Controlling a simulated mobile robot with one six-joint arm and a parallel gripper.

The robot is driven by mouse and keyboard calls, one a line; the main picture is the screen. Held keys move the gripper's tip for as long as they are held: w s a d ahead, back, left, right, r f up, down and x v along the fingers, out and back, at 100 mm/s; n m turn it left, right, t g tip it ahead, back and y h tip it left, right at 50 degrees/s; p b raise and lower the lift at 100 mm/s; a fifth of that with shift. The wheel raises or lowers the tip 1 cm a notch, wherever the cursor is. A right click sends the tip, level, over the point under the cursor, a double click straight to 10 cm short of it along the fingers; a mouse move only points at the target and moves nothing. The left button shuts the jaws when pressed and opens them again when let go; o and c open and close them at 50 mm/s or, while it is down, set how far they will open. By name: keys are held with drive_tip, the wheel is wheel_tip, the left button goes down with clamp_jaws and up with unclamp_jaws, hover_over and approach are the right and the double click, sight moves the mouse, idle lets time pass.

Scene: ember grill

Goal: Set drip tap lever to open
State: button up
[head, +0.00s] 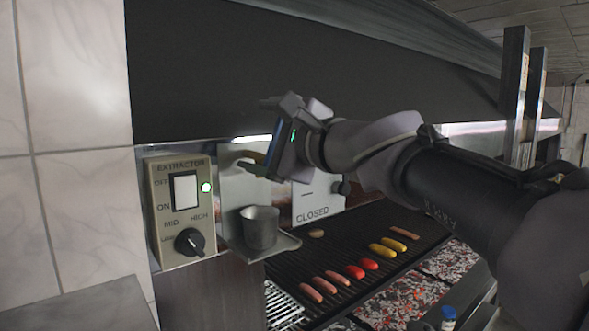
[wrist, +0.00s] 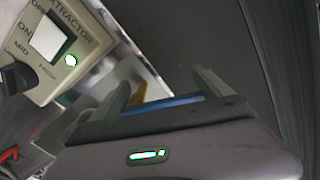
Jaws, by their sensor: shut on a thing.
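My gripper (head: 250,162) is at the pale metal panel (head: 238,190), above a grey metal cup (head: 260,228) on a small drip tray (head: 285,246). In the wrist view, my gripper (wrist: 165,90) has its two fingers around a small yellow-orange piece (wrist: 138,93), which appears to be the drip tap lever. The fingers and wrist hide most of the lever, so its angle cannot be told. A white plate reading CLOSED (head: 312,214) is right of the cup, with a black knob (head: 342,187) at its right edge.
The extractor box (head: 180,212) with a white switch and dial is close on the left. A dark hood (head: 330,75) hangs above. The grill (head: 340,255) with sausages and other food lies below right. A tiled wall (head: 65,130) bounds the left.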

drive_tip(key=shift+w+d+f+n+b, duration=0.1)
drive_tip(key=shift+d+f+n+b, duration=0.15)
drive_tip(key=shift+f, duration=0.2)
drive_tip(key=shift+a+n, duration=0.35)
drive_tip(key=shift+c, duration=0.2)
drive_tip(key=shift+s+a+r+n+b, duration=0.1)
drive_tip(key=shift+s+r+n+b, duration=0.1)
drive_tip(key=shift+n+b, duration=0.4)
